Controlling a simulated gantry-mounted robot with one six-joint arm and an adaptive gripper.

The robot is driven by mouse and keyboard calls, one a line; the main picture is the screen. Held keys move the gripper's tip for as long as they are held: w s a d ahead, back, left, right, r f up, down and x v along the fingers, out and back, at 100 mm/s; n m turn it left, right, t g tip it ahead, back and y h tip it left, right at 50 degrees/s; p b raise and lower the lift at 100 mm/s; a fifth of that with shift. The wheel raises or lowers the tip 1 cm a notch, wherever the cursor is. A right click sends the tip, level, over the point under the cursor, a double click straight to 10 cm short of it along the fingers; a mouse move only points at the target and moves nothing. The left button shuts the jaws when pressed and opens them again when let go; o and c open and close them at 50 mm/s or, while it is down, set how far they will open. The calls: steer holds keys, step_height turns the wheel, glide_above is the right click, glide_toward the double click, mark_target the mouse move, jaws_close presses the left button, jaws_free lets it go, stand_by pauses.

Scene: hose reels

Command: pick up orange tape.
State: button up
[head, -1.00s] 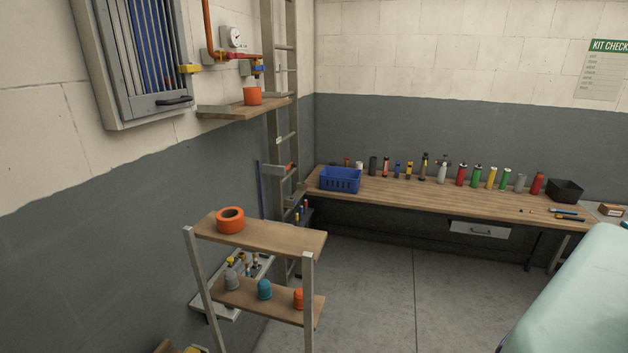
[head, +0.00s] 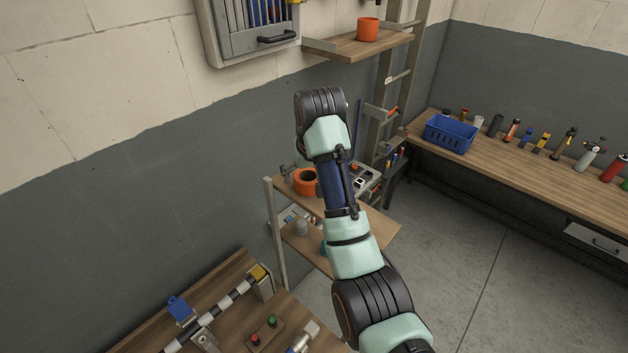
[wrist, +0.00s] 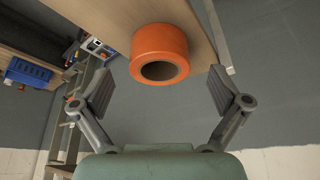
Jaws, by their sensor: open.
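The orange tape (head: 298,188) is a thick roll on the top board of the small wooden shelf stand (head: 378,232). In the wrist view the tape (wrist: 158,41) shows its dark round hole. My gripper (wrist: 162,92) is open, one finger on each side of the picture, with the tape ahead of and between the fingers. I see no contact between them. In the head view my arm hides part of the stand, and only a bit of the gripper shows beside the tape.
An orange cup (head: 368,30) stands on a wall shelf (head: 345,47) higher up. A ladder (head: 397,80) leans behind the stand. A workbench (head: 500,160) with a blue basket (head: 450,133) and several bottles is at the right. Another wooden bench (head: 215,290) with fittings is at lower left.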

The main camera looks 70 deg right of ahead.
mark_target(308, 177)
steer(key=shift+p+x, duration=0.5)
steer(key=shift+x, duration=0.95)
steer(key=c, duration=1.2)
steer(key=shift+c, duration=0.2)
step_height(308, 177, up, 10)
steer(key=shift+b, duration=0.45)
